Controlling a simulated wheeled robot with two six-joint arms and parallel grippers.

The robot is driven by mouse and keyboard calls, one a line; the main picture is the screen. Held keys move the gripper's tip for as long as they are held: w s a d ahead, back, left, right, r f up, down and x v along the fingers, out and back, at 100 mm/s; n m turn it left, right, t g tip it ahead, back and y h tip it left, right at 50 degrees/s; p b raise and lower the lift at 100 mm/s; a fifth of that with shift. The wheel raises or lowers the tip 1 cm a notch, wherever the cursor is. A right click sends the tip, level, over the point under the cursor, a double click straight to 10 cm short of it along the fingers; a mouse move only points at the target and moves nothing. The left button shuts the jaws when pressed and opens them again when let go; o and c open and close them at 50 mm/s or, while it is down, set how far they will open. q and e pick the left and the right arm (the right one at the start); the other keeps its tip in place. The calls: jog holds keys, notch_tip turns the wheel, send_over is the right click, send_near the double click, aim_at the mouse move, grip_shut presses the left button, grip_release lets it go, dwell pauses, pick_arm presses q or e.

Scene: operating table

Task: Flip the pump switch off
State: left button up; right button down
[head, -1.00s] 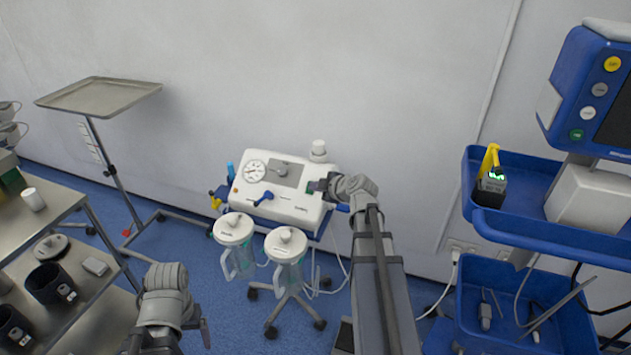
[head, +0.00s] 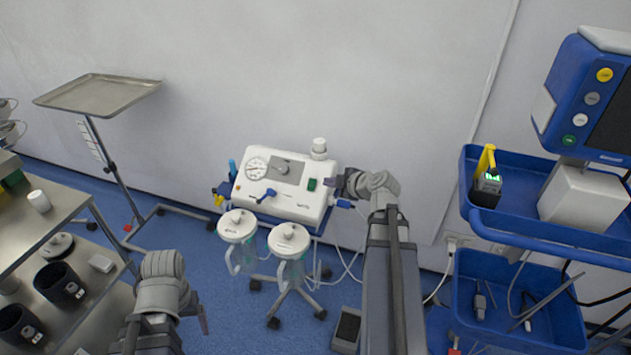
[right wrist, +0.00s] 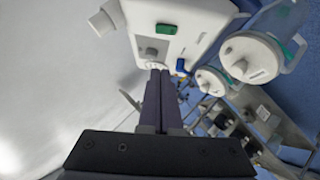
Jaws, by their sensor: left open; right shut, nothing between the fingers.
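The white suction pump (head: 285,205) stands on a wheeled stand against the wall, with a round gauge on its top panel. Its green rocker switch (head: 312,184) is at the right of that panel, uncovered, and shows in the right wrist view (right wrist: 166,28). I cannot tell which way the switch is tipped. My right gripper (head: 338,185) is shut and empty, just right of the switch and apart from it. Its closed fingers (right wrist: 158,72) point toward the pump in the right wrist view. My left gripper (head: 166,330) is open and low at the bottom left, far from the pump.
Two lidded canisters (head: 237,225) hang at the pump's front. A steel cart (head: 45,215) with dark cups is at left, and a tray stand (head: 97,95) behind it. A blue trolley (head: 540,225) with trays and a monitor is at right. Tubing and cables hang below the pump.

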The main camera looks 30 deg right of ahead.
jog(key=b, duration=0.6)
send_near(309, 181)
jog(key=w+a, duration=0.2)
jog(key=w, duration=0.1)
jog(key=shift+w+a+f, duration=0.15)
jog(key=shift+w+a, duration=0.05)
jog(key=shift+w, duration=0.05)
jog(key=shift+w+d+f+b, duration=0.25)
jog(key=shift+d+f+b, duration=0.1)
jog(key=shift+f, duration=0.1)
jog(key=shift+w+d+f+b, duration=0.2)
jog(key=shift+w+f+b, duration=0.05)
jog(key=shift+f+b, duration=0.15)
pick_arm(q)
notch_tip(309, 181, down, 8)
jog(key=shift+a+b, duration=0.15)
jog(key=shift+b, duration=0.25)
pick_arm(e)
jog(key=shift+w+d+f, duration=0.3)
jog(key=shift+d+f, duration=0.1)
jog(key=shift+d, duration=0.05)
pick_arm(q)
jog(key=shift+w, duration=0.1)
